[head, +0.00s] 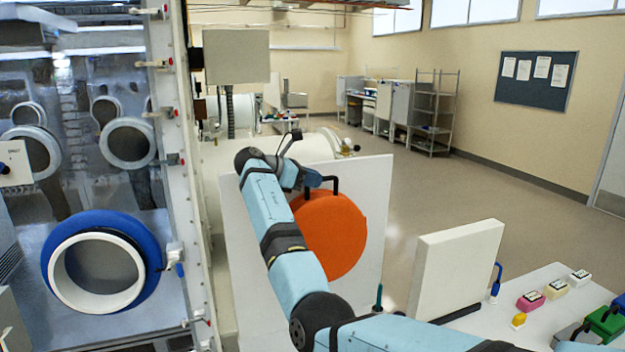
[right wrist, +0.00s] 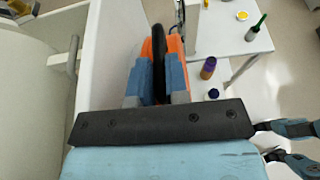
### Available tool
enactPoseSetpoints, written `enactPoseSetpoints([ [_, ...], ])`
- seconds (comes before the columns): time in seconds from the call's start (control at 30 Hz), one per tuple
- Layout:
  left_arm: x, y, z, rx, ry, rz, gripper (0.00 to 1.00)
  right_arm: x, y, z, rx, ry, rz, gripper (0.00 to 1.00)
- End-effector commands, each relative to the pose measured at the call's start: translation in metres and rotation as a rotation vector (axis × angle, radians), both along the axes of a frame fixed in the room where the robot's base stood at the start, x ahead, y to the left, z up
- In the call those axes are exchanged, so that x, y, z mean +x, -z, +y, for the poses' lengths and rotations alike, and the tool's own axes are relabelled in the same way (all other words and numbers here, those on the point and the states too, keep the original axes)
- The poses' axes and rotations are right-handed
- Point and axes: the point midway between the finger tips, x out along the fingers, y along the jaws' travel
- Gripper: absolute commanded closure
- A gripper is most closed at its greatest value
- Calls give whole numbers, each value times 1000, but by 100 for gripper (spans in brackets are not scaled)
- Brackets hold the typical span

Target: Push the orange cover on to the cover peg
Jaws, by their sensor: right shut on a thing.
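The orange cover (head: 340,240) is a round disc with a black handle (head: 335,184). It stands upright in front of a white upright panel (head: 376,190); whether it touches the panel cannot be told. My right gripper (head: 314,180) is at the top of the cover, shut on its handle. In the right wrist view the black handle (right wrist: 158,60) sits between the two grey-blue fingers, with the orange cover (right wrist: 176,45) beyond. The cover peg is not visible; the cover or my arm may hide it. My left gripper is not in view.
A glovebox with a blue-ringed port (head: 148,235) stands at left. At right, a white table holds a white board (head: 455,270), a pink block (head: 530,301), a green block (head: 604,322) and other small items. Open floor (head: 440,190) lies behind the panel.

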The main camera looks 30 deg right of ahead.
Motion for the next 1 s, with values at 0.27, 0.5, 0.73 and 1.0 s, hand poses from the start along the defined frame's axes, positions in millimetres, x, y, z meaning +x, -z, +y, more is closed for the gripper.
enactPoseSetpoints([
  [0.27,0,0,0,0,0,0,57,3,-2,-1,-1,0,-3,100],
  [0.5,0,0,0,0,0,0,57,4,-2,-1,-1,0,-4,100],
  [0.73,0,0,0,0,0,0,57,5,-1,-1,-2,-1,-3,100],
  [1.0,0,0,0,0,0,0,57,9,0,-2,-1,-1,-3,100],
])
